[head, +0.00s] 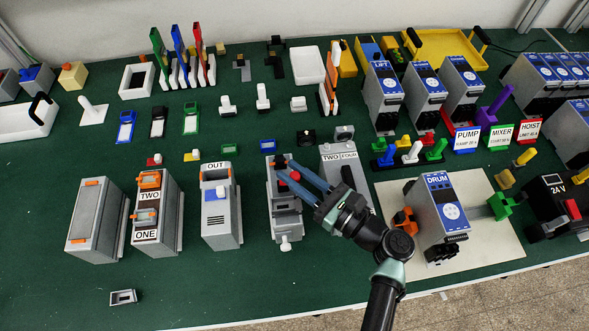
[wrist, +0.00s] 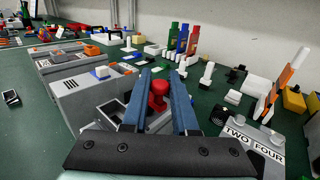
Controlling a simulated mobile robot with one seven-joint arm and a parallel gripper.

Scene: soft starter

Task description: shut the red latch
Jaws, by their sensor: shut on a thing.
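The red latch shows as a red knob (wrist: 158,95) between my fingers in the wrist view. In the head view it is a small red spot (head: 294,176), partly covered by the fingers. It sits at the upper part of a narrow grey housing (head: 286,222) with a dark opening and a white knob at its front. My gripper (head: 284,168) reaches in from the lower right, its two blue fingers on either side of the red knob; it also shows in the wrist view (wrist: 165,72). It is shut on the latch. The contact itself is partly hidden.
Grey housings marked TWO and ONE (head: 155,213) and one marked OUT (head: 220,215) stand to the left. The TWO FOUR box (head: 340,165) and the DRUM unit (head: 442,212) stand close on the right. Bare green table lies in front.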

